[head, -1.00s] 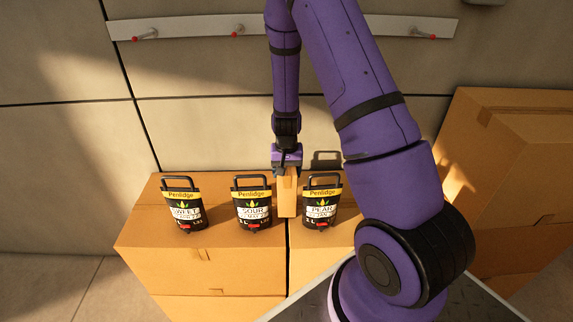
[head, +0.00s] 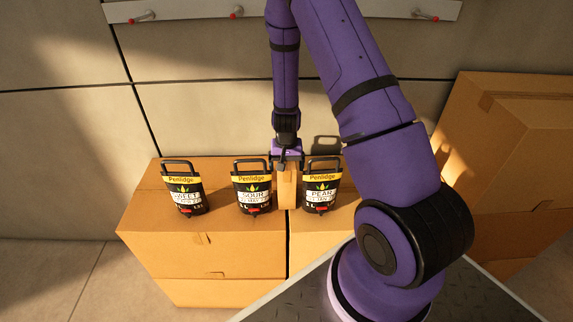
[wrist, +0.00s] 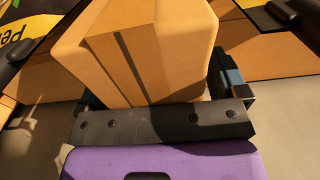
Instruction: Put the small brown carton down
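The small brown carton (head: 287,190) is upright between the middle and right black containers, above or on the seam of the large boxes; I cannot tell whether its base touches. My gripper (head: 287,163) is at its top, with a finger on each side. In the wrist view the carton (wrist: 140,50) fills the space between the fingers, and the gripper (wrist: 165,90) looks shut on it. The SOUR container (head: 252,188) stands just left of the carton and the PEAR container (head: 321,188) just right.
The SWEET container (head: 184,190) stands further left on the large cardboard box (head: 150,235). Another stack of boxes (head: 510,130) is at the right. A peg rail (head: 330,10) runs along the wall behind. Bare box top lies between the SWEET and SOUR containers.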

